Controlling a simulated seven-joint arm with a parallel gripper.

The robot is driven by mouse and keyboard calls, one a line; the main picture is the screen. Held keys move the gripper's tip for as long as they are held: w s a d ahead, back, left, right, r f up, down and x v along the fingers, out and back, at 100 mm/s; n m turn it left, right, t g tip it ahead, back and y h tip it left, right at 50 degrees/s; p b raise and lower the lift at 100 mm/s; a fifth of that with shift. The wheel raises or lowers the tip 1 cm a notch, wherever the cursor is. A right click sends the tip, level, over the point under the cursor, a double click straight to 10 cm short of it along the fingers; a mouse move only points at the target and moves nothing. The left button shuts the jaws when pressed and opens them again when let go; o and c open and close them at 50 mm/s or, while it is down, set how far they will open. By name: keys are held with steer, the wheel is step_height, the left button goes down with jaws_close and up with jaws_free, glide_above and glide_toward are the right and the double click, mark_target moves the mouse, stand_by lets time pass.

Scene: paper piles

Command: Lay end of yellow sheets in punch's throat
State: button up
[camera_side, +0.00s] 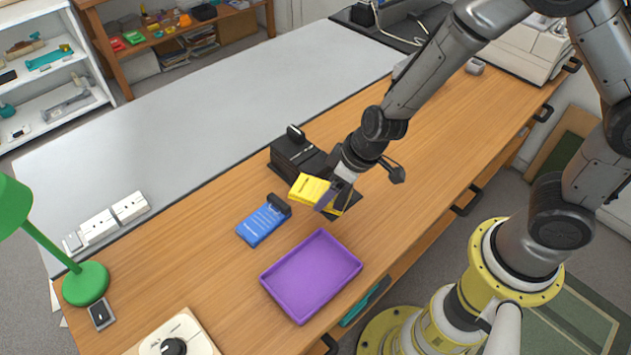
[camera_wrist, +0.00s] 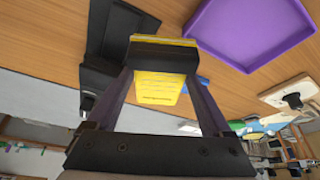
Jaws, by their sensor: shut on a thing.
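My gripper (camera_side: 334,195) is shut on a stack of yellow sheets (camera_side: 308,188). One end of the stack sticks out to the left, close to the black punch (camera_side: 296,153) on the wooden bench. In this view the stack overlaps the punch's lower front edge, and I cannot tell whether its end is inside the throat or in front of it. In the wrist view my gripper (camera_wrist: 163,56) holds the yellow sheets (camera_wrist: 158,88) across the jaws, and the black punch (camera_wrist: 108,45) lies to the left of them. The throat itself is hidden.
A blue pad with a black clip (camera_side: 262,224) lies left of the stack. An empty purple tray (camera_side: 310,275) is nearer the front edge. A green lamp (camera_side: 85,283) and white wall sockets (camera_side: 98,226) are at the left. The bench right of my arm is mostly clear.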

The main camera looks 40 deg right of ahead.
mark_target(313, 171)
steer(key=shift+s+d+f+m+h, duration=0.15)
steer(key=shift+s+d+m+h, duration=0.15)
steer(key=shift+s+d+m, duration=0.3)
steer(key=d+m, duration=0.2)
steer(key=d, duration=0.1)
steer(key=d+m+h, duration=0.1)
steer(key=d, duration=0.1)
steer(key=shift+s+f, duration=0.25)
steer(key=shift+f, duration=3.1)
steer(key=shift+w+f, duration=0.1)
steer(key=shift+w, duration=2.8)
steer(key=shift+f, duration=0.3)
